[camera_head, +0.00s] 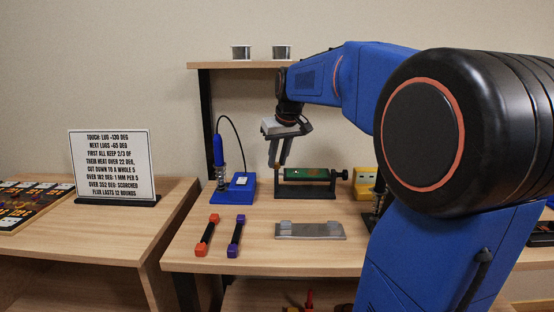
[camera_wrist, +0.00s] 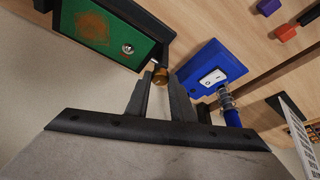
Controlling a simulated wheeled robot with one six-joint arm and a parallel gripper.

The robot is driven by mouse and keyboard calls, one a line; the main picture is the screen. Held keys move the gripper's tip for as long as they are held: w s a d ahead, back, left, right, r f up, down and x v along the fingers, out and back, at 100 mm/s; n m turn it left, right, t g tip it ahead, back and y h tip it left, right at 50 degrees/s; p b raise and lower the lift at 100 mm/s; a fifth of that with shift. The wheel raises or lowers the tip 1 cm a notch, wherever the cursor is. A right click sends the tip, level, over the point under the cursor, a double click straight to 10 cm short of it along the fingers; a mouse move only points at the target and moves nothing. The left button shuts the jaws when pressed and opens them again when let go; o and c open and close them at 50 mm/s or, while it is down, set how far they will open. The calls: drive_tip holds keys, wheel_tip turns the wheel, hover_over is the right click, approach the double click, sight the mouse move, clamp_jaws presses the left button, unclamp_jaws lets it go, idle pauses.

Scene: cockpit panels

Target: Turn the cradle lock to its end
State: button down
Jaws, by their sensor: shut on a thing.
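The cradle (camera_head: 306,194) is a dark frame on the workbench holding a green board (camera_head: 306,174). The green board also shows at the upper left of the wrist view (camera_wrist: 75,17), with a brown patch and a small shiny round part. A brass-coloured knob (camera_wrist: 160,76) sits at the cradle's end, which I take to be the cradle lock. My gripper (camera_head: 279,163) points down at the cradle's left end in the head view. In the wrist view its fingers (camera_wrist: 161,86) are on either side of the brass knob, shut on it. The knob's turn angle cannot be read.
A blue soldering station (camera_head: 236,187) with an upright iron (camera_head: 218,150) stands close left of the cradle. A yellow box (camera_head: 364,182) is to the right. Two dark bars (camera_head: 236,236) (camera_head: 207,235) and a grey plate (camera_head: 310,230) lie in front. A sign (camera_head: 112,166) stands left.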

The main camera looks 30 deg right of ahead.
drive_tip(key=shift+d+n+y, duration=0.1)
drive_tip(key=shift+n+y, duration=0.4)
drive_tip(key=shift+n, duration=0.6)
drive_tip(key=c, duration=1.5)
unclamp_jaws()
drive_tip(key=shift+c, duration=0.2)
drive_tip(key=v, duration=1.7)
drive_tip(key=shift+r, duration=0.25)
drive_tip(key=shift+s, duration=0.1)
